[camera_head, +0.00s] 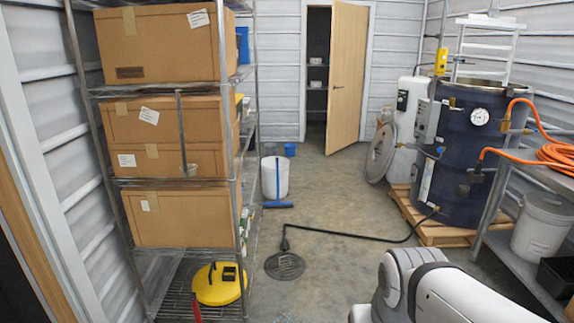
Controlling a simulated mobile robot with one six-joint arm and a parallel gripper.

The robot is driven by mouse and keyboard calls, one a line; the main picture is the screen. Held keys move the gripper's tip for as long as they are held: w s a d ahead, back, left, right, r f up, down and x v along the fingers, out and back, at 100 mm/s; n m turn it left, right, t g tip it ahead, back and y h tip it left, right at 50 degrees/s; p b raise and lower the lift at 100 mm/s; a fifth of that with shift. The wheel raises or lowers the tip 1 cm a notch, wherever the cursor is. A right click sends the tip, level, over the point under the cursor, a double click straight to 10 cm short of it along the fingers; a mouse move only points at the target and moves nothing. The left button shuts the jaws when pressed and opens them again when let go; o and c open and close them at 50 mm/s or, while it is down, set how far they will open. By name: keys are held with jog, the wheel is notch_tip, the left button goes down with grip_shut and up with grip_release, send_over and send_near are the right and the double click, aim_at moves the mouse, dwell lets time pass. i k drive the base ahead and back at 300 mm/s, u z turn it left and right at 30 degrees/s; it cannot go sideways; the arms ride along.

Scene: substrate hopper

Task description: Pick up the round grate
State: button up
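A round dark grate (285,266) with slots lies flat on the concrete floor, near the middle of the head view. My arm's white links show at the bottom right, to the right of the grate. My gripper is outside the picture.
A wire shelf (235,180) with cardboard boxes stands at left, close to the grate. A white bucket (274,178) and a blue squeegee (279,203) are behind. A dark tank (465,150) stands on a pallet (430,232) at right. Floor around the grate is mostly clear.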

aim_at(297, 270)
jog(key=i, duration=3.75)
jog(key=u, duration=0.05)
